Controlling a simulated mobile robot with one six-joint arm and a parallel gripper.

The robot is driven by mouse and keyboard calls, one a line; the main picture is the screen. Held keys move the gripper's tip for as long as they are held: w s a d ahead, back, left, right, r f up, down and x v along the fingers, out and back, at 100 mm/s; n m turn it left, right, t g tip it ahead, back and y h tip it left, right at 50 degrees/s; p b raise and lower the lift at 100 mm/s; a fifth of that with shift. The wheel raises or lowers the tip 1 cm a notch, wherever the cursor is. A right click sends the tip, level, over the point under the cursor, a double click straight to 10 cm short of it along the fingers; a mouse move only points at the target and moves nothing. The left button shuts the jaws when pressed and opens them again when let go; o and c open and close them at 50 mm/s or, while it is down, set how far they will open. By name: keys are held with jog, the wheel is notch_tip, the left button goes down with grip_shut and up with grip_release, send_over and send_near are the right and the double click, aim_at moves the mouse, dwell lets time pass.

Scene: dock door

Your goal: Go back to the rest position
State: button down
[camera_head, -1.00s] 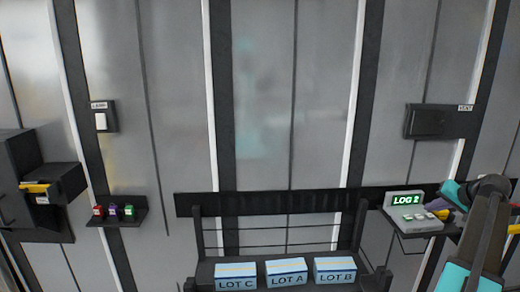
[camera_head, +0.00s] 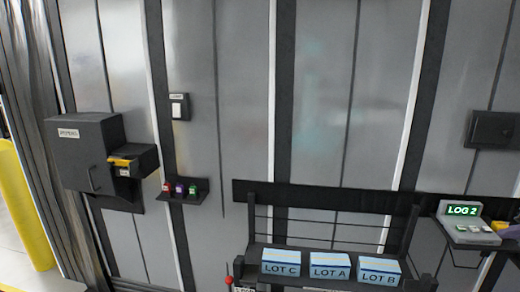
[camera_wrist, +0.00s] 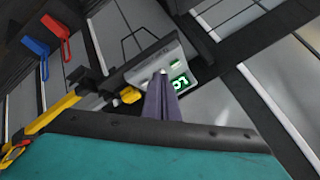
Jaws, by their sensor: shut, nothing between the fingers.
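My gripper (camera_wrist: 162,98) shows in the wrist view as two purple-grey fingers, closed together with nothing between them. They overlap the small console with a green display (camera_wrist: 180,82) in the picture; I cannot tell how far apart they are. In the head view the console reads LOG 2 (camera_head: 462,210) and sits on a shelf at the right. A purple shape at the right edge there is cut off, and most of my arm is out of that view.
Three blue boxes, LOT C (camera_head: 281,263), LOT A (camera_head: 330,267) and LOT B (camera_head: 379,271), stand on a dark rack. A small shelf (camera_head: 187,197) holds three coloured items. A dark cabinet (camera_head: 85,150) and yellow post (camera_head: 22,205) are at left. A red hook (camera_wrist: 62,38) and blue hook (camera_wrist: 36,46) show in the wrist view.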

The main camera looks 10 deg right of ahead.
jog(key=w+a+f+n+g+y, duration=0.1)
jog(key=w+a+f+y, duration=0.1)
jog(key=w+a+f, duration=0.5)
jog(key=w+a+f+n+g+y, duration=0.1)
jog(key=w+a+f, duration=0.2)
jog(key=a+f, duration=0.8)
jog(key=a+f+n+g+y, duration=0.2)
jog(key=a+f+g, duration=0.3)
jog(key=a+f, duration=1.7)
jog(key=s+a+f+n+g, duration=0.2)
jog(key=s+a+f, duration=0.45)
jog(key=a, duration=0.35)
jog(key=s+a+f+n+g, duration=0.2)
jog(key=s+a+f, duration=0.3)
jog(key=a+f, duration=0.4)
jog(key=s+a+f+n+g+h, duration=0.1)
jog(key=s+a, duration=0.3)
jog(key=s, duration=0.5)
jog(key=s+a+f+n+g+h+b, duration=0.1)
jog(key=s+a+f, duration=0.3)
jog(key=s, duration=0.4)
jog(key=shift+s+a+f+n+g+h, duration=0.15)
jog(key=shift+s+a+n+g+h, duration=0.2)
jog(key=shift+a+n+g+h, duration=0.4)
jog(key=shift+d+y, duration=0.1)
jog(key=shift+y, duration=0.15)
